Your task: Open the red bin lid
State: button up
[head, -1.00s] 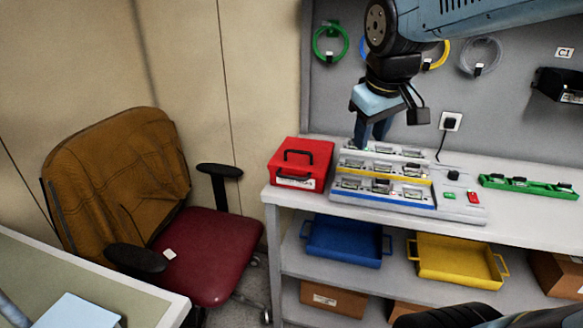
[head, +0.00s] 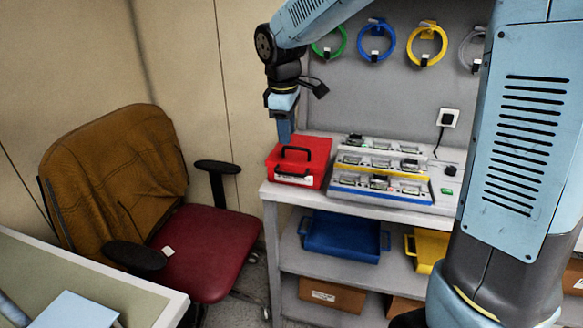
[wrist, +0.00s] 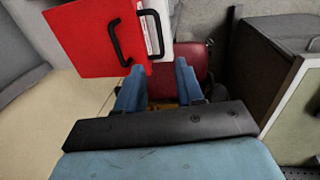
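The red bin (head: 314,172) stands on the left end of the white bench, its lid (head: 312,148) down. A black handle (head: 297,152) shows on the bin in the head view. In the wrist view the red bin (wrist: 85,40) fills the upper left, with one black handle (wrist: 120,42) on its broad red face and another black handle (wrist: 151,30) by the white label. My gripper (head: 286,139) points down above the bin's back left part. In the wrist view my gripper (wrist: 160,68) has its two blue fingers apart, with nothing between them. Contact with the bin cannot be told.
A pump rack (head: 384,172) stands just right of the bin. Coiled tubes hang on the grey back panel (head: 400,95). A blue tray (head: 342,238) and a yellow tray (head: 424,250) sit on the shelf below. An office chair (head: 205,245) stands left of the bench.

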aim_at(290, 173)
jog(key=f, duration=0.4)
jog(key=w+f, duration=0.1)
jog(key=f, duration=0.3)
jog(key=w+f, duration=0.1)
jog(key=f, duration=0.3)
jog(key=shift+d+f, duration=0.3)
jog(key=shift+d, duration=0.1)
jog(key=shift+c, duration=0.4)
grip_shut()
dwell(0.4)
